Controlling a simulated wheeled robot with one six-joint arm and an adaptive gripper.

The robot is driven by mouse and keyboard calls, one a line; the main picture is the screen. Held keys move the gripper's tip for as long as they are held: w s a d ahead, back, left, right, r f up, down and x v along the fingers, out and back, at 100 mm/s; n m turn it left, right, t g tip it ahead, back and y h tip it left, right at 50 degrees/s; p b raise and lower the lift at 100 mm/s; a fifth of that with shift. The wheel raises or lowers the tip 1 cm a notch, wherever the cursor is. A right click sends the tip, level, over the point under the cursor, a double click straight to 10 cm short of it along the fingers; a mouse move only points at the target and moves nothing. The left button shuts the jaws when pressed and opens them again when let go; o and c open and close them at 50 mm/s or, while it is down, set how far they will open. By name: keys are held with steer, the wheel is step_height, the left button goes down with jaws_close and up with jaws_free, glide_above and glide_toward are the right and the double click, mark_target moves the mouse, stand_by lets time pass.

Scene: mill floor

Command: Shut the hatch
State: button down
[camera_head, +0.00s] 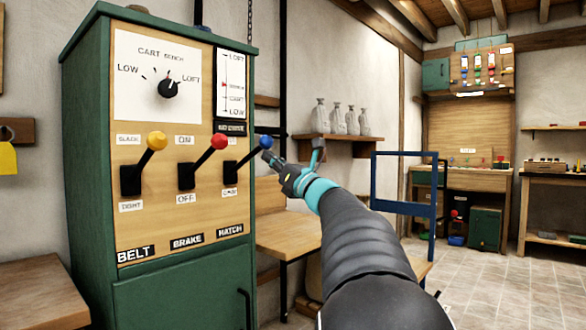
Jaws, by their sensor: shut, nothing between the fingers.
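The green control cabinet (88,130) stands at the left with a wooden panel of three levers. The hatch lever is the rightmost, with a blue knob (266,142); it slants up and to the right from its black slot (229,173), above the HATCH label (230,229). My gripper (267,156) is shut and empty, its tips just below the blue knob; I cannot tell whether they touch it. The hatch itself is not identifiable in this view.
The red-knobbed brake lever (219,142) and yellow-knobbed belt lever (156,141) are close on the left, both raised. A dial (168,89) sits above. A shelf with several sacks (335,137), a wooden bench (290,237) and a blue frame (377,190) stand beyond my arm.

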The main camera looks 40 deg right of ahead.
steer(key=shift+w+a+r, duration=0.25)
steer(key=shift+r, duration=0.15)
step_height(320, 180, down, 5)
steer(key=b, duration=0.6)
steer(key=r+v, duration=0.1)
steer(key=v, duration=0.8)
steer(key=shift+s+p, duration=0.45)
steer(key=shift+a+f, duration=0.1)
